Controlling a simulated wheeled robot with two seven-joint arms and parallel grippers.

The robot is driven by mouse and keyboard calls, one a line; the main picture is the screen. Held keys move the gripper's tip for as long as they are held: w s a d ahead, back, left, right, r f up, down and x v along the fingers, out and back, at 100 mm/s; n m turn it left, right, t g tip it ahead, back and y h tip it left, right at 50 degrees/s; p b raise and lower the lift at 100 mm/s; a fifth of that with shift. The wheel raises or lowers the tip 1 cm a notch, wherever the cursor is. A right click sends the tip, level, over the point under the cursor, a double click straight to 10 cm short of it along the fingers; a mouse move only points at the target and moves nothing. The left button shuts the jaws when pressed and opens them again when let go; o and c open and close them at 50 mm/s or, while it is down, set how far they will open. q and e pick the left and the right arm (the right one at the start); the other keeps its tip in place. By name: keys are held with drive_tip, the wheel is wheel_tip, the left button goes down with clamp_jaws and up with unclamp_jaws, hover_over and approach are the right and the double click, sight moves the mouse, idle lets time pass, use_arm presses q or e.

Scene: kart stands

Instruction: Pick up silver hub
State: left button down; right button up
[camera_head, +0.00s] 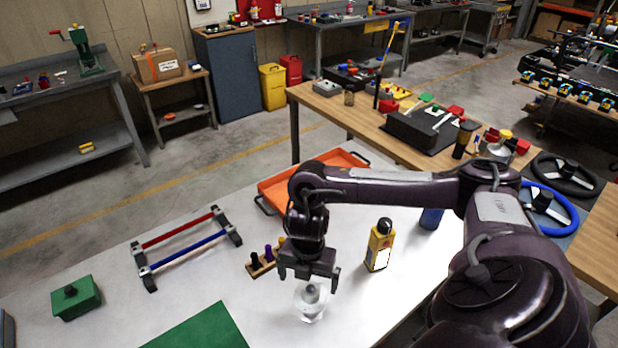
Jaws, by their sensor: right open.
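A silver hub (311,301), pale and shiny with a grey knob-like centre, sits on the white tabletop (360,325) near the front middle. My right gripper (309,280) points down right above it. Its two fingers are spread apart, one to each side of the hub's top, with nothing clearly held between them. Whether the fingers touch the hub cannot be told. My left gripper is not in view.
A yellow bottle (380,246) stands to the right of the gripper. A small wooden block with dark pegs (262,260) is close on its left. An orange tray (275,190) lies behind. A rack with red and blue bars (185,245) and a green mat (200,328) are further left.

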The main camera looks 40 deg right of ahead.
sight(310, 288)
drive_tip(key=shift+s+a+f+b, duration=0.1)
drive_tip(key=shift+s+f+b, duration=0.15)
drive_tip(key=shift+f, duration=0.4)
drive_tip(key=shift+s+a+f+b, duration=0.1)
drive_tip(key=shift+f+b, duration=0.1)
drive_tip(key=shift+f, duration=0.4)
drive_tip(key=shift+s+f+p, duration=0.1)
drive_tip(key=shift+f+p, duration=0.15)
drive_tip(key=shift+p, duration=0.1)
drive_tip(key=f, duration=0.2)
drive_tip(key=f+p, duration=0.1)
drive_tip(key=shift+s+d+f, duration=0.1)
drive_tip(key=shift+s+f, duration=0.1)
drive_tip(key=shift+f, duration=0.55)
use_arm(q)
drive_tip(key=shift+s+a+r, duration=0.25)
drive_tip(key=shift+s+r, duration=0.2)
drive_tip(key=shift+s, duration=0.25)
use_arm(e)
drive_tip(key=c, duration=0.5)
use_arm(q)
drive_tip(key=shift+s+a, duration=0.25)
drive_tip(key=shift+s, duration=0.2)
use_arm(e)
drive_tip(key=shift+w, duration=0.1)
drive_tip(key=c, duration=0.8)
